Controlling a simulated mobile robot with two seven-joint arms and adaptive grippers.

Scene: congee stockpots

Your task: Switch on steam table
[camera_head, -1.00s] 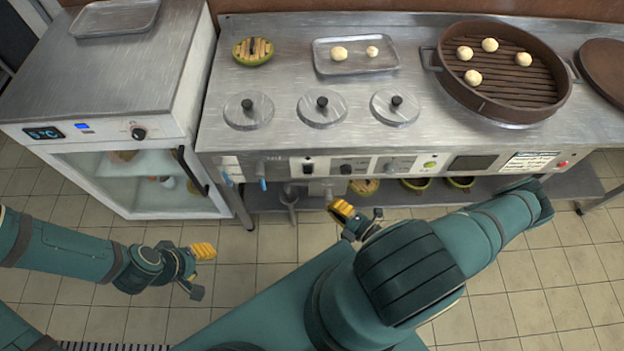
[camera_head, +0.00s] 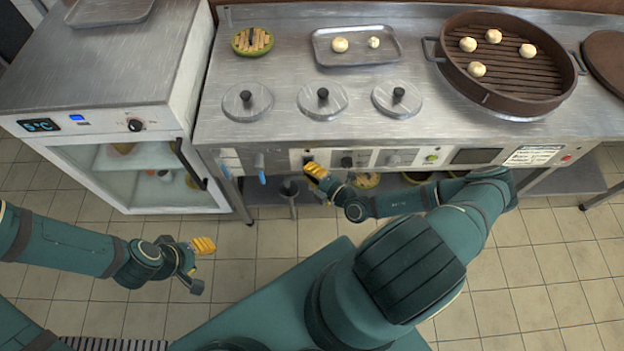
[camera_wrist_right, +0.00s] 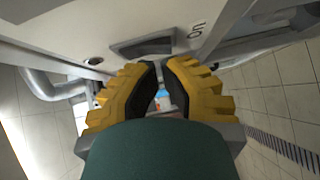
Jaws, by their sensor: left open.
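The steam table (camera_head: 290,129) is a steel counter with several round lids and a control panel along its front. A black switch (camera_head: 308,158) sits on a pale plate at the panel's left part. In the right wrist view a dark rectangular switch (camera_wrist_right: 143,47) shows just beyond the fingers, with the lettering "On" beside it. My right gripper (camera_head: 314,170) is just in front of and below that switch; its yellow fingers (camera_wrist_right: 163,72) are brought together, with only a slim gap and nothing held. Contact cannot be told. My left gripper (camera_head: 204,267) is open and empty over the floor.
A glass-door fridge cabinet (camera_head: 105,125) stands at left. A steamer basket with buns (camera_head: 505,100) and a tray (camera_head: 385,58) stand on the counter. Bowls lie on the lower shelf.

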